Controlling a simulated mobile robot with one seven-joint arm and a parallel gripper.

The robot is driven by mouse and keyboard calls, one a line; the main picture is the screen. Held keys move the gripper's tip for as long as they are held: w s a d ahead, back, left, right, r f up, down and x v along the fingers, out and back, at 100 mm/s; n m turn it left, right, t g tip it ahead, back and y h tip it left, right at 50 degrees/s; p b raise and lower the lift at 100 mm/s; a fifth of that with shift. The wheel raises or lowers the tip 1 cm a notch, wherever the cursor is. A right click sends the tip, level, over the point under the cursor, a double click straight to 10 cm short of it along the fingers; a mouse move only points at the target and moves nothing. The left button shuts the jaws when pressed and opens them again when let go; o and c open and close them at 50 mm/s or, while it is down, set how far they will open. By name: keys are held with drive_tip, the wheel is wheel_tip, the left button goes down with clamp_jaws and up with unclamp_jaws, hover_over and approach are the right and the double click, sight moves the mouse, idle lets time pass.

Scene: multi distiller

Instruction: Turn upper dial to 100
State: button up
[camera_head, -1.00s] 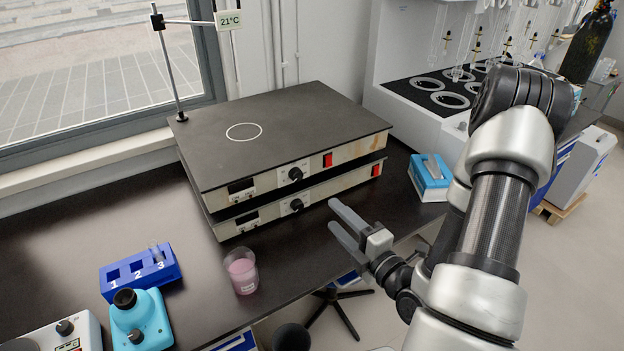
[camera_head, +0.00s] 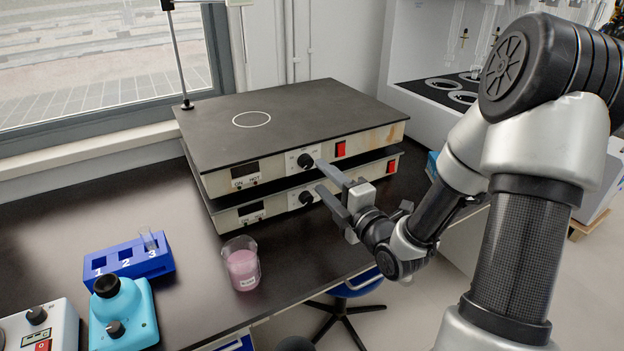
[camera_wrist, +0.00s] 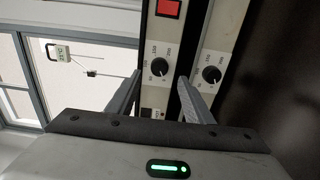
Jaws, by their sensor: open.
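Two flat black-topped hotplate units are stacked on the bench. The upper dial (camera_head: 305,160) is a black knob on the upper unit's front panel; it also shows in the wrist view (camera_wrist: 159,67) with a printed number scale. Its exact setting is too small to read surely. The lower dial (camera_head: 306,197) sits below it and shows at right in the wrist view (camera_wrist: 211,75). My gripper (camera_head: 319,175) is open and empty in front of the panels. In the wrist view, the upper dial appears between the fingertips and the lower dial outside the right finger. Contact is not visible.
A red switch (camera_head: 340,149) is right of the upper dial. A beaker of pink liquid (camera_head: 242,264) stands on the bench in front. A blue tube rack (camera_head: 128,258) and a turquoise device (camera_head: 124,316) are at left. Bench between rack and hotplates is clear.

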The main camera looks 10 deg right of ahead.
sight(308, 164)
drive_tip(key=x, duration=0.6)
drive_tip(key=shift+w, duration=0.1)
drive_tip(key=shift+c, duration=0.5)
drive_tip(key=c, duration=0.9)
drive_tip(key=shift+c, duration=0.2)
